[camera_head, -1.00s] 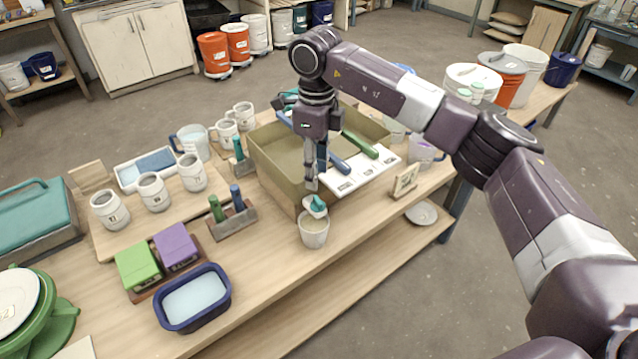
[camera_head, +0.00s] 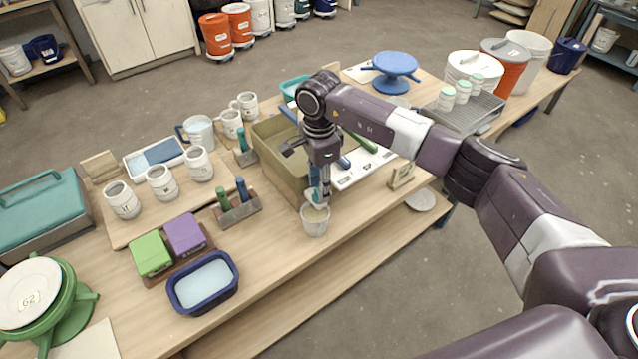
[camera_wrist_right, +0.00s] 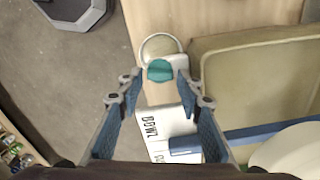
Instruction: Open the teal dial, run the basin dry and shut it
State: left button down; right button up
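The olive-tan basin (camera_head: 283,184) stands near the table's front edge and fills the upper right of the right wrist view (camera_wrist_right: 215,60). The teal dial (camera_wrist_right: 160,70) is on a white spout at the basin's front corner. A pale cup (camera_head: 315,222) stands under it, and its rim shows just beyond the dial in the wrist view (camera_wrist_right: 160,42). My right gripper (camera_wrist_right: 157,84) points down at the dial, fingers apart, one on each side, with gaps showing. In the head view, the gripper (camera_head: 320,196) largely hides the dial. The basin's water level cannot be told. My left gripper is out of view.
To the left are a small holder with green and blue handles (camera_head: 240,211), several mugs (camera_head: 162,183) and a navy tub (camera_head: 203,283). A blue turntable (camera_head: 395,68) stands at the back.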

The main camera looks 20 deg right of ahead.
jog(key=shift+f, duration=0.6)
jog(key=shift+c, duration=0.2)
jog(key=c, duration=0.8)
